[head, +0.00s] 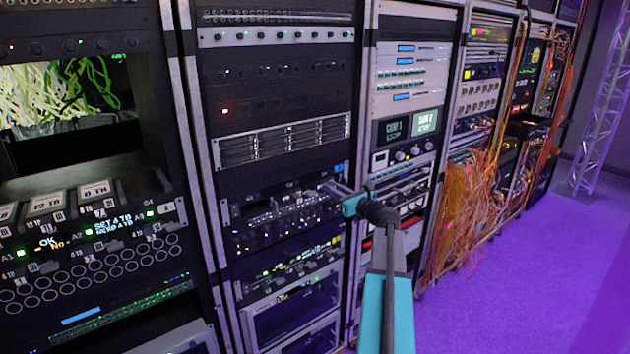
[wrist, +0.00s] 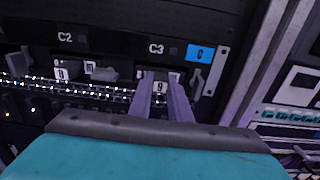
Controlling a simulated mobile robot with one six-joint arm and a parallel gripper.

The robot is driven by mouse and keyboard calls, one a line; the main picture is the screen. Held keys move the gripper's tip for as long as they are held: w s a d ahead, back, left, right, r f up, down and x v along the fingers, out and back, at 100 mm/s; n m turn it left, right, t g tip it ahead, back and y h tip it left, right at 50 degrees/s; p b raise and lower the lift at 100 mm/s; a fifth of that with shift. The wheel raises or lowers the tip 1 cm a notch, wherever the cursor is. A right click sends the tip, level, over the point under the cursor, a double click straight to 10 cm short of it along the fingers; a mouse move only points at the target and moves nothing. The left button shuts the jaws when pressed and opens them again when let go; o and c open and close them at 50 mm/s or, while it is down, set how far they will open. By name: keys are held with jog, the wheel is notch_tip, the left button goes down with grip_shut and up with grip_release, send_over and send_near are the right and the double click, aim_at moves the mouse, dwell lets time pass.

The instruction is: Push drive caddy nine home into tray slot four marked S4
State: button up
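Drive caddy nine (wrist: 160,87), with a white label reading 9, shows in the wrist view below the mark C3. My gripper (wrist: 161,80) reaches in with its two fingers apart, one on each side of that label. Whether the fingers press on the caddy or only flank it, I cannot tell. In the head view my gripper (head: 332,187) is at the right end of a drive tray (head: 262,212) in the middle rack. How deep the caddy sits is hidden.
Other labelled caddies (wrist: 62,74) stand to the left, under C2. A blue tag (wrist: 199,54) and a metal bracket (wrist: 216,71) are close on the right. Orange cables (head: 465,215) hang from a rack farther right. The purple floor (head: 530,255) there is clear.

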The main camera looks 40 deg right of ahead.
grip_shut()
jog(key=shift+s+r, duration=0.15)
jog(key=shift+s, duration=0.95)
dwell(0.3)
jog(key=s, duration=0.9)
jog(key=shift+s+a+p, duration=0.35)
jog(key=shift+a+p, duration=0.1)
dwell(0.5)
jog(key=shift+r, duration=0.1)
jog(key=s, duration=0.4)
jog(key=shift+a, duration=0.1)
dwell(0.7)
jog(key=shift+s, duration=0.1)
